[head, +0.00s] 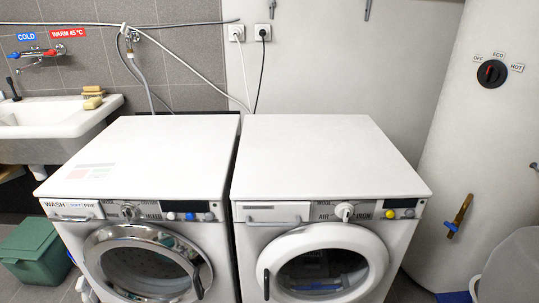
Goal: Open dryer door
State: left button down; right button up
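The dryer (325,160) is the white machine on the right, with "AIR" on its panel. Its round door (290,248) has a white rim and a dark window and looks closed. A black upright handle (266,284) sits on the left side of the door rim. Something blue shows dimly behind the glass. The lower edge of the door is cut off by the picture. Neither of my grippers shows in this view.
A washing machine (150,160) with a chrome-rimmed door stands close at the dryer's left. A sink (60,125) and green bin (35,252) are further left. A white boiler tank (455,140) stands at the right, with a pale rounded object (512,270) before it.

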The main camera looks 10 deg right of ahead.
aim_at(359, 240)
jog(key=z, duration=1)
jog(key=k, duration=1.1)
jog(key=u, duration=1.05)
jog(key=i, duration=1.4)
jog(key=z, duration=0.55)
